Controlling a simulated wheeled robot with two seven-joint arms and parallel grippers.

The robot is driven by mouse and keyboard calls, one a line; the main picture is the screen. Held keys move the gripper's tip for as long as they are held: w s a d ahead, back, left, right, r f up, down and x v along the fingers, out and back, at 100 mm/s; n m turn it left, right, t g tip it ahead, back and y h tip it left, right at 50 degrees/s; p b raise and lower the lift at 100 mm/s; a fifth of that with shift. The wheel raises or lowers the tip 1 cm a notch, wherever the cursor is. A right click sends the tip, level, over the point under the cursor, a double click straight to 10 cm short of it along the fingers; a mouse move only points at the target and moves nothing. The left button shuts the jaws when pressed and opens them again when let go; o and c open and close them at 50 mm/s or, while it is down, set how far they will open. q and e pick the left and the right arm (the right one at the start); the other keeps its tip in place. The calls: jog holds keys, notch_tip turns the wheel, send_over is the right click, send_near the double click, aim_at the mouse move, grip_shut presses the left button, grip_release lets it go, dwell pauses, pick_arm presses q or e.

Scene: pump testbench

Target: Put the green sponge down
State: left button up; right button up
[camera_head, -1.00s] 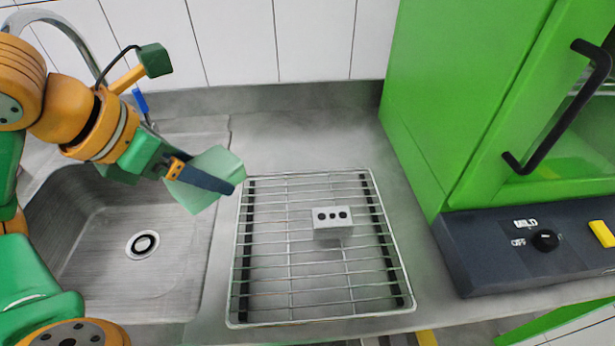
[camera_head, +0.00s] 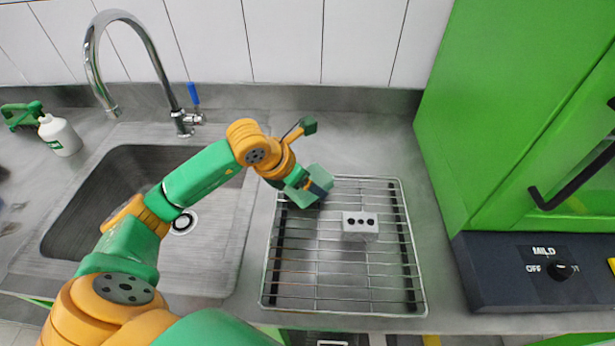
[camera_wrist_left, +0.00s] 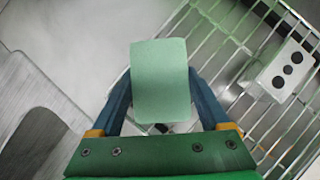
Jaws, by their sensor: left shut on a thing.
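The green sponge (camera_wrist_left: 160,82) is a pale green block between the two fingers of my left gripper (camera_wrist_left: 160,108) in the left wrist view. My left gripper is shut on it. In the head view the sponge (camera_head: 318,180) and my left gripper (camera_head: 308,192) are over the far left corner of the wire rack (camera_head: 343,303). I cannot tell whether the sponge touches the rack. My right gripper is in neither view.
A grey block with three dark holes (camera_head: 360,228) sits on the rack, right of the sponge. The sink (camera_head: 95,190) with its faucet (camera_head: 135,20) is at left. A green cabinet (camera_head: 500,120) with a dark control panel (camera_head: 500,275) is at right.

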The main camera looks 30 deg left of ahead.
pick_arm(q)
jog(key=shift+f, duration=0.15)
jog(key=o, duration=1)
jog(key=shift+o, duration=0.2)
jog(key=shift+r, duration=0.25)
jog(key=v, duration=1.2)
jog(key=shift+b, duration=0.45)
jog(key=shift+f, duration=0.1)
